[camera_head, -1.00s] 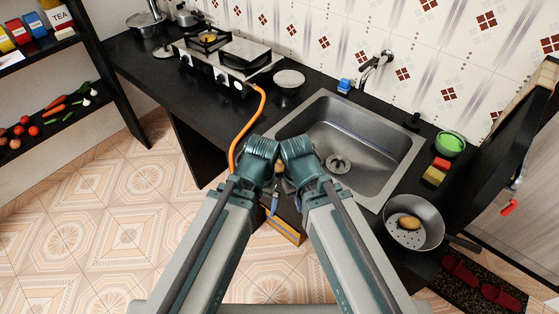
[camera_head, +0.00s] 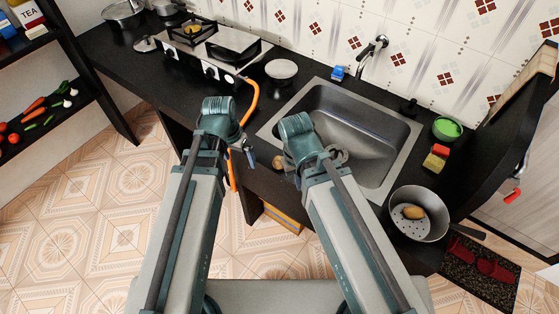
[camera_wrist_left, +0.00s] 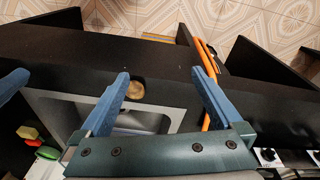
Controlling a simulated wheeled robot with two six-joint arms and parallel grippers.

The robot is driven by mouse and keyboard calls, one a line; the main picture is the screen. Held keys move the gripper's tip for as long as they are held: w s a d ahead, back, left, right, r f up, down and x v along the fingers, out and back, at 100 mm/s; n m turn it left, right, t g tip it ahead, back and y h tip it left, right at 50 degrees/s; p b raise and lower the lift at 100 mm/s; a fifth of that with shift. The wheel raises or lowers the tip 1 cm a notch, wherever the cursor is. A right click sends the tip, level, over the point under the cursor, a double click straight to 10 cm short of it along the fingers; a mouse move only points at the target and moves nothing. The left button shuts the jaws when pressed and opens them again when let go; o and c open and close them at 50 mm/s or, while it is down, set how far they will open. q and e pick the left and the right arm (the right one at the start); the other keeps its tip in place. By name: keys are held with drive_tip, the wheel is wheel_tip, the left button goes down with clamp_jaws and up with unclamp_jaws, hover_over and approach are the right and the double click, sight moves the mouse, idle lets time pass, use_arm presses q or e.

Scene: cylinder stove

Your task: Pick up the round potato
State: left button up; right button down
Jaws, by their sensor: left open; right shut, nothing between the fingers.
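A round brown potato (camera_head: 279,161) lies on the dark counter strip at the sink's front edge, between my two arms in the head view. In the left wrist view the round potato (camera_wrist_left: 135,90) is just beside one fingertip, towards the inside of the open jaws. My left gripper (camera_head: 248,157) is open and empty, left of the potato; its blue fingers (camera_wrist_left: 160,74) spread wide in the wrist view. My right gripper (camera_head: 308,168) is shut and empty just right of the potato, mostly hidden by its own wrist. Another potato (camera_head: 412,212) lies in the colander.
The sink (camera_head: 376,160) lies behind the potato. The colander (camera_head: 432,228) stands at the right. An orange hose (camera_head: 250,103) runs from the stove (camera_head: 215,62) down behind my left wrist. Sponges (camera_head: 436,158) and a green bowl (camera_head: 447,129) sit right of the sink.

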use_arm(q)
drive_tip(key=w+d+m+h, duration=0.2)
drive_tip(key=w+d+m, duration=0.4)
drive_tip(key=d+m, duration=0.2)
drive_tip(key=b, duration=0.8)
hover_over(278, 160)
drive_tip(key=s+a, duration=0.1)
drive_tip(key=s, duration=0.1)
drive_tip(key=shift+t, duration=0.3)
drive_tip(key=f, duration=0.7)
drive_tip(key=shift+w+a+f, duration=0.1)
drive_tip(key=shift+w+f, duration=0.15)
drive_tip(key=b+x, duration=0.5)
drive_tip(key=shift+w+a+f, duration=0.1)
drive_tip(key=shift+w+a, duration=0.05)
drive_tip(key=shift+w, duration=0.15)
drive_tip(key=c, duration=1.4)
